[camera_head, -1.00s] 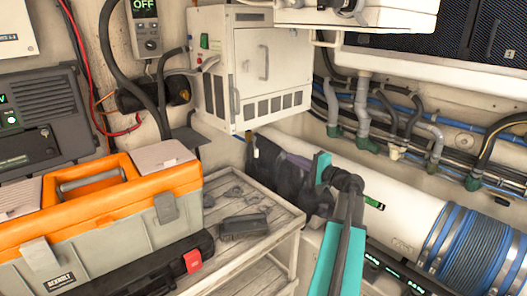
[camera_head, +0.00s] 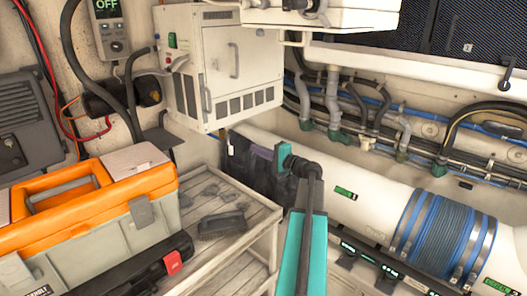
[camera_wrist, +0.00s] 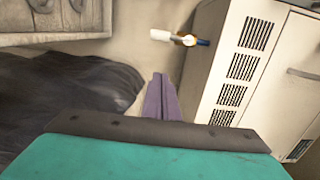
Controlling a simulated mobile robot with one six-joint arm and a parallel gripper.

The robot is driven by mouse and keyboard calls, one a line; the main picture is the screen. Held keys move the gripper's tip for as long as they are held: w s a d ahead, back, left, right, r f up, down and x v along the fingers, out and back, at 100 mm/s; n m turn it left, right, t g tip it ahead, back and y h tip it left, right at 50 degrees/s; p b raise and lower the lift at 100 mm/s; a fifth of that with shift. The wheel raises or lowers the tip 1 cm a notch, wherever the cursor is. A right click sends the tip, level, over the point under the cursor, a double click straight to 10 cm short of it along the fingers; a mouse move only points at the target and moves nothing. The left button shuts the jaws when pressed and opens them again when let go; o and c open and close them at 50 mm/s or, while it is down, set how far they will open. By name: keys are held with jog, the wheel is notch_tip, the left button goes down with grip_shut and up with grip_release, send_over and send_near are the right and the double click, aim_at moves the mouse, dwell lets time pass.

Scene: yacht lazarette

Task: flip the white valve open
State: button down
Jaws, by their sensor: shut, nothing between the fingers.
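The white valve handle (camera_wrist: 160,35) sticks out sideways from a brass fitting on a blue stub, beside the white cabinet in the wrist view. In the head view the white valve (camera_head: 230,148) is a small pale piece under the cabinet's lower edge. My gripper (camera_wrist: 160,80) has purple fingers, pressed together and empty. In the wrist view its tips point toward the valve, with a visible gap between them. In the head view my gripper (camera_head: 257,150) is just right of the valve, in front of dark cloth.
The white cabinet (camera_head: 232,65) stands close to the valve. Dark bunched cloth (camera_wrist: 70,95) lies left of my fingers in the wrist view. A slatted bench (camera_head: 250,205) and an orange toolbox (camera_head: 85,190) are at left. A large white pipe (camera_head: 370,175) runs at right.

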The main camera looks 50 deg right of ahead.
jog(key=w+a+p, duration=0.3)
jog(key=w, duration=0.2)
jog(key=shift+w+a+p, duration=0.35)
jog(key=shift+a, duration=0.05)
dwell(0.4)
jog(key=shift+a, duration=0.15)
jog(key=shift+w, duration=0.15)
